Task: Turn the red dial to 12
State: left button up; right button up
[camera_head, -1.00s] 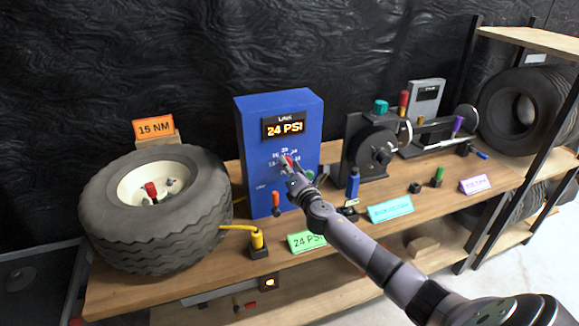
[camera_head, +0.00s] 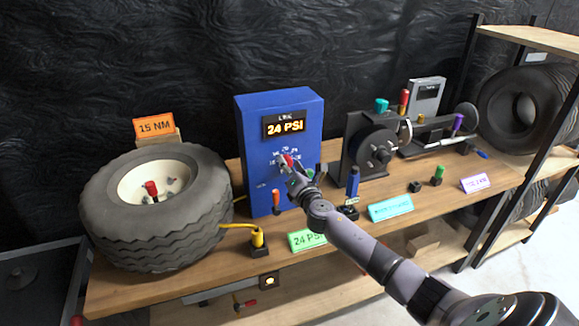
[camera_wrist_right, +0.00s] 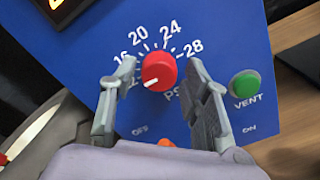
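The red dial (camera_wrist_right: 159,71) is on the front of the blue box (camera_head: 258,170), with numbers 16, 20, 24 and 28 readable around it. Its white mark points to the lower left, toward a number partly hidden by a finger. It also shows in the head view (camera_head: 287,160). My right gripper (camera_wrist_right: 161,66) is open, with one finger on each side of the dial and visible gaps between them. In the head view, my right gripper (camera_head: 297,175) is just in front of the dial. The box display (camera_head: 285,127) reads 24 PSI. My left gripper is not in view.
A green VENT button (camera_wrist_right: 245,84) is right of the dial. A tyre (camera_head: 155,235) lies left of the box on the wooden bench (camera_head: 215,268). A black wheel device (camera_head: 370,150) stands to the right. A green 24 PSI card (camera_head: 306,240) is in front.

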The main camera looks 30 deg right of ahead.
jog(key=shift+o, duration=0.4)
jog(key=shift+r, duration=0.1)
jog(key=shift+s, duration=0.1)
jog(key=v, duration=1.1)
jog(key=shift+s, duration=0.4)
jog(key=shift+a, duration=0.15)
